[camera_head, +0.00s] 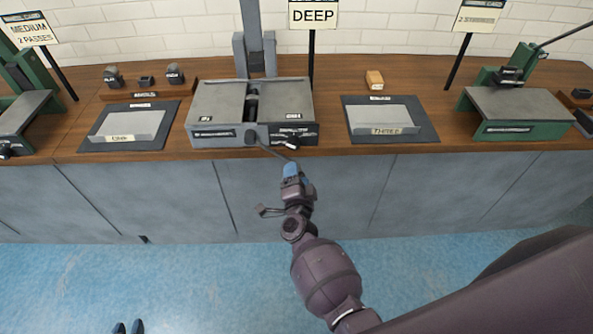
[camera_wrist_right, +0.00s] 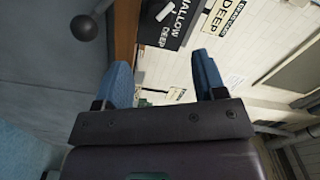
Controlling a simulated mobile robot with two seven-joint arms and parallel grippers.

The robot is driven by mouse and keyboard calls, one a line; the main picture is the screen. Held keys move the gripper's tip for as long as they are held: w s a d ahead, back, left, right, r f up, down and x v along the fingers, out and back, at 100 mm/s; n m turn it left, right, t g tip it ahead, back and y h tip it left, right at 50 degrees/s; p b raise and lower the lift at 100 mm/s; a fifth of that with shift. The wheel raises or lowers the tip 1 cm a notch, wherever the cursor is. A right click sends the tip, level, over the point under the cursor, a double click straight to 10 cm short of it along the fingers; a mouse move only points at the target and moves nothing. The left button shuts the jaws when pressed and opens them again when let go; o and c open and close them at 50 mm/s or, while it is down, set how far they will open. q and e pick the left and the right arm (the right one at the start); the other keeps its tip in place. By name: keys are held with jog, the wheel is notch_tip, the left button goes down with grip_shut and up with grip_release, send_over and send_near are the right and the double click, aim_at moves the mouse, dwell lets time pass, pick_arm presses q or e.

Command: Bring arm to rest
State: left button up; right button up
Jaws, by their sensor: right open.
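My right arm comes in from the lower right in the head view. Its gripper (camera_head: 298,173) has blue fingertips and sits just in front of the bench edge, below the grey machine (camera_head: 215,103). In the right wrist view, the right gripper (camera_wrist_right: 163,75) is open, with nothing between its fingers. Behind the fingers there is a black plate (camera_wrist_right: 178,22) marked SHALLOW and DEEP. My left gripper (camera_head: 128,328) shows only as two dark blue fingertips, apart, at the bottom edge over the floor. The rest of the left arm is out of view.
The wooden bench (camera_head: 335,140) has grey cabinets (camera_head: 300,195) below. A thin handle (camera_head: 272,150) juts from the machine's front, close to the right gripper. A dark ball knob (camera_wrist_right: 84,27) shows in the wrist view. Green machines stand at both ends. The blue floor (camera_head: 220,280) is clear.

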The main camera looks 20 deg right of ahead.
dwell(0.5)
notch_tip(320, 180, up, 4)
jog(key=w+a+n+y, duration=0.1)
jog(key=a+n+y, duration=0.2)
jog(key=n+y, duration=0.25)
jog(key=s+d+f+n+g, duration=0.2)
jog(key=s+d+n, duration=0.2)
jog(key=s, duration=0.5)
jog(key=s+d+f+n+g, duration=0.2)
jog(key=s+d, duration=0.3)
jog(key=s, duration=0.4)
jog(key=s+d+f+n+g, duration=0.1)
jog(key=s+d+f+n, duration=0.2)
jog(key=s, duration=0.6)
jog(key=d+n, duration=0.1)
jog(key=n, duration=0.1)
jog(key=shift+d+n+g+h, duration=0.15)
jog(key=shift+n+g+h, duration=0.2)
jog(key=shift+g, duration=0.05)
